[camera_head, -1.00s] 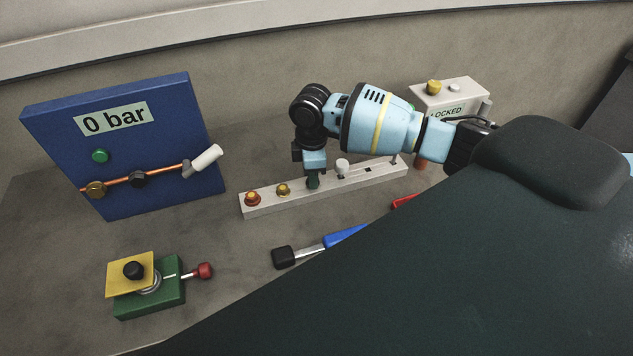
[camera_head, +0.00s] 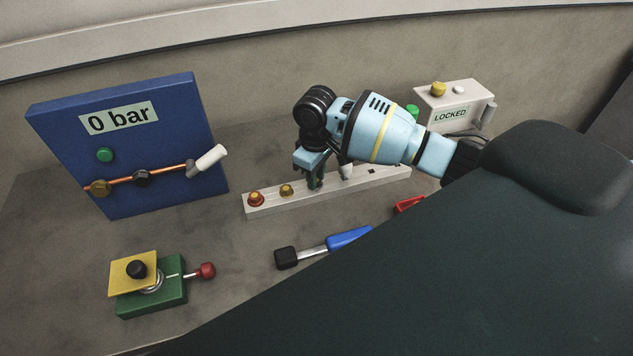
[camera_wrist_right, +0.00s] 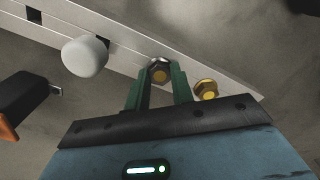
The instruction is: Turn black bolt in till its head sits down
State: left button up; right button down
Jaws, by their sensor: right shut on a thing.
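My right gripper (camera_head: 316,182) points down at the pale bar (camera_head: 385,179). In the right wrist view its two green fingers (camera_wrist_right: 160,88) are shut on the black bolt (camera_wrist_right: 160,70), a dark hex head with a brownish centre, at the bar. In the head view the fingers hide the bolt. I cannot tell whether its head touches the bar. A yellow bolt (camera_head: 286,190) stands close on the left and also shows in the wrist view (camera_wrist_right: 207,89). A red and orange bolt (camera_head: 256,199) is at the bar's left end. My left gripper is not in view.
A white knob (camera_head: 346,171) stands on the bar beside my fingers. A blue-handled tool (camera_head: 348,238) lies in front. A blue "0 bar" panel (camera_head: 125,160) is left, a green block (camera_head: 165,300) front left, and a white "LOCKED" box (camera_head: 450,112) back right.

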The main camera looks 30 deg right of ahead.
jog(key=m, duration=0.5)
jog(key=m, duration=0.3)
jog(key=shift+f, duration=0.1)
jog(key=m, duration=0.7)
jog(key=m, duration=0.5)
jog(key=shift+m, duration=0.5)
